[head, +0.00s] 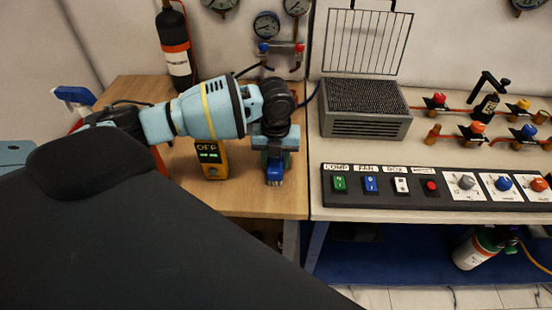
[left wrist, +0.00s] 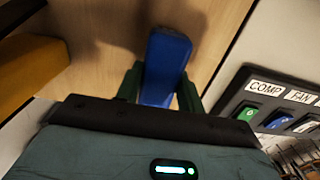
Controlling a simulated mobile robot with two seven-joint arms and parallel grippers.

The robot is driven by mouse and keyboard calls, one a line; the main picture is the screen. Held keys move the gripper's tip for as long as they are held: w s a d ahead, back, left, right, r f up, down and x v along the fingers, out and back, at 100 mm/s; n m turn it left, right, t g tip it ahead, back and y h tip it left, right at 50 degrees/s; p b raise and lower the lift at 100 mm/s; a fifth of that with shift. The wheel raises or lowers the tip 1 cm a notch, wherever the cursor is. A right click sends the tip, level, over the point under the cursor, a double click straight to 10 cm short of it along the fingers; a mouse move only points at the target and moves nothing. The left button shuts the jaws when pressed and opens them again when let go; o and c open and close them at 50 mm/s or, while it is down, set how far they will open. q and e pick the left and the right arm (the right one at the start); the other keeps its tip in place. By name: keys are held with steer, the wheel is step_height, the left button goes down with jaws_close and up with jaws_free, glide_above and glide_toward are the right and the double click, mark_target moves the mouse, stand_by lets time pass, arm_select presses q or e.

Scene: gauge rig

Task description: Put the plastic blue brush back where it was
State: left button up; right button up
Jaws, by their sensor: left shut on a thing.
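The blue brush (head: 274,180) is at the right side of the wooden table, below my left gripper (head: 274,163). In the left wrist view the blue brush (left wrist: 165,62) sits between the two green fingers of my left gripper (left wrist: 160,85), which is shut on it. The brush is upright or nearly so in the head view. Whether its lower end touches the tabletop I cannot tell. My right gripper is not in view.
A yellow meter reading OFF (head: 211,160) stands just left of the brush on the wooden table (head: 240,203). A black switch panel (head: 430,188) lies to the right on a pale bench. A dark bottle (head: 176,50) and a blue-headed spray bottle (head: 75,96) stand behind.

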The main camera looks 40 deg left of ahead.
mark_target(276, 159)
arm_select(q)
steer(key=o, duration=0.9)
steer(key=shift+f, duration=0.1)
steer(key=shift+o, duration=0.2)
step_height(276, 159, up, 12)
steer(key=shift+p, duration=0.35)
